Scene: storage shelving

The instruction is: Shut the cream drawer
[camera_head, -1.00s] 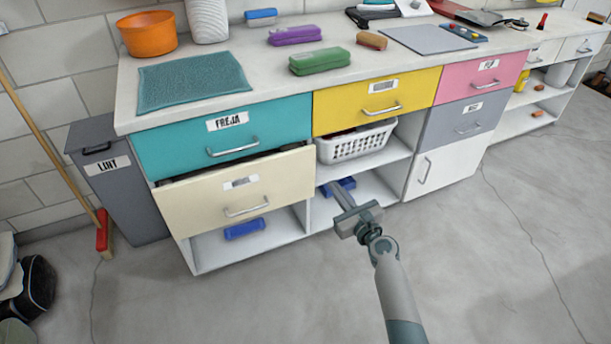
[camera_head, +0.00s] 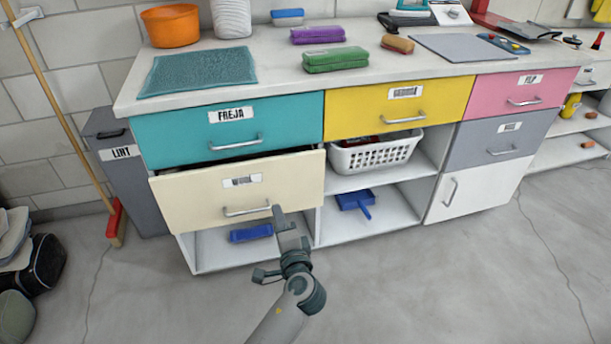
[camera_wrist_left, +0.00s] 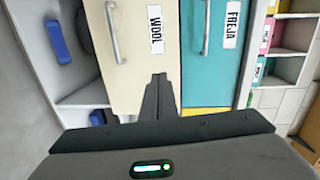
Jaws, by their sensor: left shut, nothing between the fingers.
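The cream drawer (camera_head: 240,190) is pulled partly out below the teal drawer (camera_head: 230,128), with a dark gap along its top edge. It has a metal handle (camera_head: 247,211) and a label that reads WOOL in the left wrist view (camera_wrist_left: 155,30). My left gripper (camera_head: 277,212) is shut and empty, its tip in front of the drawer's face, right of the handle. In the left wrist view its closed fingers (camera_wrist_left: 158,80) point at the cream front (camera_wrist_left: 132,75); I cannot tell whether they touch it. My right gripper is not in view.
Below the drawer is an open shelf with a blue item (camera_head: 251,232). To the right are a white basket (camera_head: 375,155) and a blue dustpan (camera_head: 355,200). A grey LINT bin (camera_head: 125,165) and a broom (camera_head: 70,110) stand left. The floor in front is clear.

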